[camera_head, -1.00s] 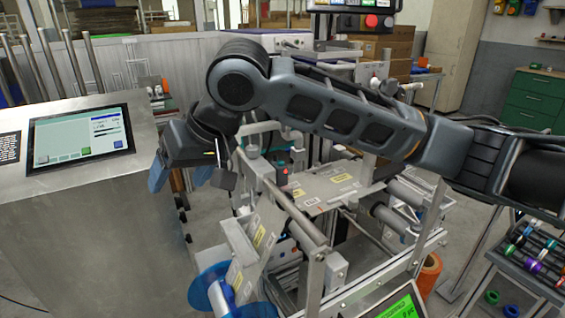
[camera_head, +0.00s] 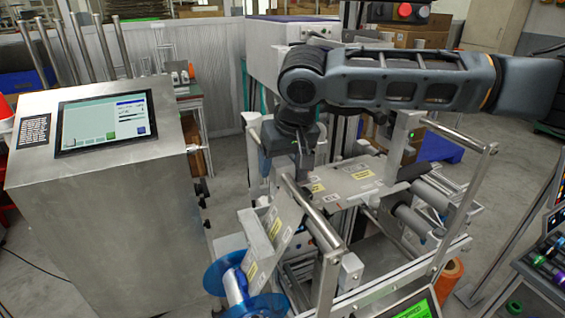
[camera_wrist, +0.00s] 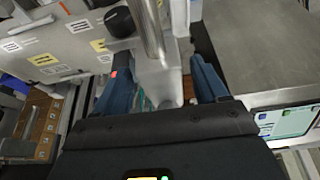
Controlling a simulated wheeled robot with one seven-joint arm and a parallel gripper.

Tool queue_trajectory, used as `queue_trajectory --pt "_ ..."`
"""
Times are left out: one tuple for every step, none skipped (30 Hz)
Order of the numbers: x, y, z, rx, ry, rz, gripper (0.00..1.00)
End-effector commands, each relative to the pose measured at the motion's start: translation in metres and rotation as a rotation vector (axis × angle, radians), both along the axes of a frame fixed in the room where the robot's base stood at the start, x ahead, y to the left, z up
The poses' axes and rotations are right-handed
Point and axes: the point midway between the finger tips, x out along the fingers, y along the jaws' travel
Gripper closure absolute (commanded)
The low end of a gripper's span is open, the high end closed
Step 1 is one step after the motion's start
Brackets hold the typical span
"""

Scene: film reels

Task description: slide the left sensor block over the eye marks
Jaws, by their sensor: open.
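My gripper (camera_head: 283,176) points down at the left end of the machine's web path, its blue fingers open. In the wrist view, my gripper (camera_wrist: 158,68) has its fingers on either side of a pale grey metal bracket (camera_wrist: 166,85) and rod, with clear gaps. A small dark block with a red light (camera_wrist: 118,74), apparently the left sensor block, shows by the left fingertip; I cannot tell whether they touch. In the head view my gripper hides it. The pale plate (camera_head: 345,180) carries yellow and white labels; I cannot make out which are eye marks.
A steel cabinet (camera_head: 110,215) with a touchscreen stands left. A long steel roller (camera_head: 312,213) and a blue-flanged reel (camera_head: 228,283) lie in front. Another sensor with a green light (camera_head: 409,140) is to the right. A rack of coloured spools (camera_head: 545,262) stands far right.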

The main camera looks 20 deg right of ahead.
Motion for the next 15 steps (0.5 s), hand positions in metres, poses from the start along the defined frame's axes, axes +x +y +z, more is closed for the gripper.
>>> queue_trajectory --pt "0.0015 0.0001 -0.0031 0.000 0.000 0.000 0.28" --pt "0.0021 0.0000 -0.0048 0.000 0.000 0.000 0.28" --pt "0.0026 -0.0002 -0.0066 0.000 0.000 0.000 0.28" --pt "0.0030 -0.0003 -0.0075 -0.001 0.000 0.000 0.28" --pt "0.0033 -0.0003 -0.0080 -0.001 -0.001 0.000 0.28" --pt "0.0035 -0.0003 -0.0085 0.000 -0.001 0.000 0.28" --pt "0.0036 -0.0003 -0.0087 0.000 -0.001 0.000 0.28" --pt "0.0036 -0.0002 -0.0087 0.000 -0.001 0.000 0.28" --pt "0.0036 -0.0002 -0.0087 0.000 -0.001 0.000 0.28" --pt "0.0035 -0.0002 -0.0086 0.000 -0.001 0.000 0.28" --pt "0.0035 -0.0002 -0.0086 0.000 -0.001 0.000 0.28" --pt "0.0035 -0.0001 -0.0085 0.000 -0.001 0.000 0.29" --pt "0.0035 -0.0001 -0.0085 0.000 -0.001 0.001 0.31" --pt "0.0035 -0.0001 -0.0085 0.000 -0.001 0.001 0.34" --pt "0.0035 -0.0001 -0.0084 0.000 -0.001 0.000 0.38"
